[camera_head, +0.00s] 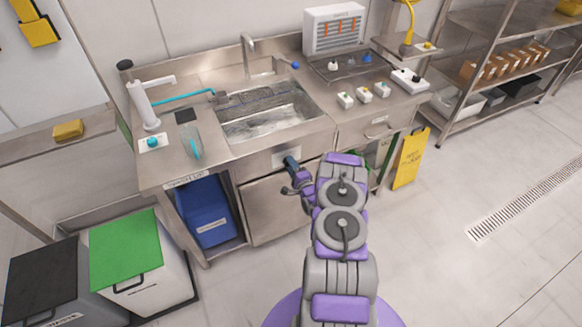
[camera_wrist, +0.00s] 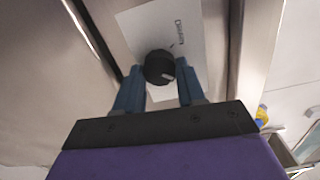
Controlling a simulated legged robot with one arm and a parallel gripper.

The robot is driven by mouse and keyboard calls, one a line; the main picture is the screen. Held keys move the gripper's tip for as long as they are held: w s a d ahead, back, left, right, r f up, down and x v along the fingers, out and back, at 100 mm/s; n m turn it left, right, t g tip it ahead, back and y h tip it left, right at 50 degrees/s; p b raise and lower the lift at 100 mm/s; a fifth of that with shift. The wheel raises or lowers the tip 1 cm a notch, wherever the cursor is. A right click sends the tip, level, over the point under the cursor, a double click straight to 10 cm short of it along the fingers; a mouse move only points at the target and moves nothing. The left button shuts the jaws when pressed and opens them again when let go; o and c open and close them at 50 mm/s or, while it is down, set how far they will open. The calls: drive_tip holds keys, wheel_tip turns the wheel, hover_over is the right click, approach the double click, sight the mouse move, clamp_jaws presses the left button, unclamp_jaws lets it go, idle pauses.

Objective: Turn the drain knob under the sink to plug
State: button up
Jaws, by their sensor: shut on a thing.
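In the head view my gripper (camera_head: 291,164) reaches the front panel under the sink (camera_head: 270,118), and the knob is hidden behind the fingers there. A small plate (camera_head: 279,158) shows beside the fingers on that panel.
A steel cabinet door (camera_head: 275,205) is below the panel. A blue bin (camera_head: 207,212) stands under the counter at left. A yellow wet-floor sign (camera_head: 410,160) stands at right. Green-lidded (camera_head: 125,250) and black-lidded (camera_head: 42,275) bins stand at front left. The floor at right is clear.

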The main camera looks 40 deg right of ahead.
drive_tip(key=shift+s+d+f, duration=0.15)
drive_tip(key=shift+f, duration=0.05)
drive_tip(key=o, duration=1.1)
drive_tip(key=shift+d, duration=0.15)
drive_tip(key=shift+c, duration=0.2)
drive_tip(key=p+v, duration=0.3)
drive_tip(key=v, duration=1.4)
drive_tip(key=shift+a+p, duration=0.2)
drive_tip(key=shift+p, duration=0.2)
